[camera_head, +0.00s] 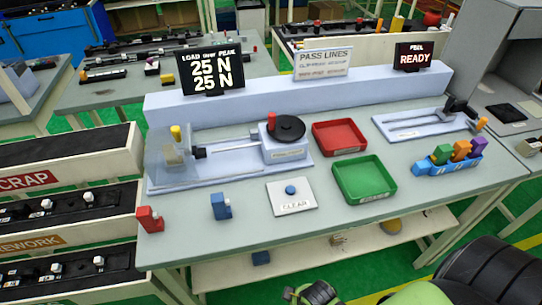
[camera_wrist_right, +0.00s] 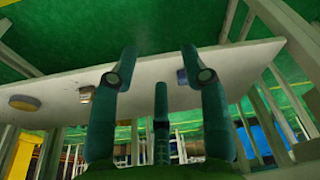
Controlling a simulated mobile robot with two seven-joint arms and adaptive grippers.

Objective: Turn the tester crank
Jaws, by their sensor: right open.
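The tester (camera_head: 230,165) stands on the bench at the back left, on a pale blue base with a clear guard at its left end. Its crank (camera_head: 287,128) is a black disc with a red knob (camera_head: 271,119) standing up at its left side. The display (camera_head: 211,70) above reads "LOAD now PEAK 25 N 25 N". My right gripper (camera_wrist_right: 154,68) shows in the right wrist view, open and empty, fingers apart, facing the shelf under the bench. It is well away from the crank. My left gripper is not in view.
A red tray (camera_head: 339,137) and a green tray (camera_head: 364,180) lie right of the tester. A CLEAR pad (camera_head: 292,196), a blue clip (camera_head: 221,207) and a red clip (camera_head: 149,219) are in front. A blue rack (camera_head: 447,164) holds coloured clips. The peel display (camera_head: 415,56) reads READY.

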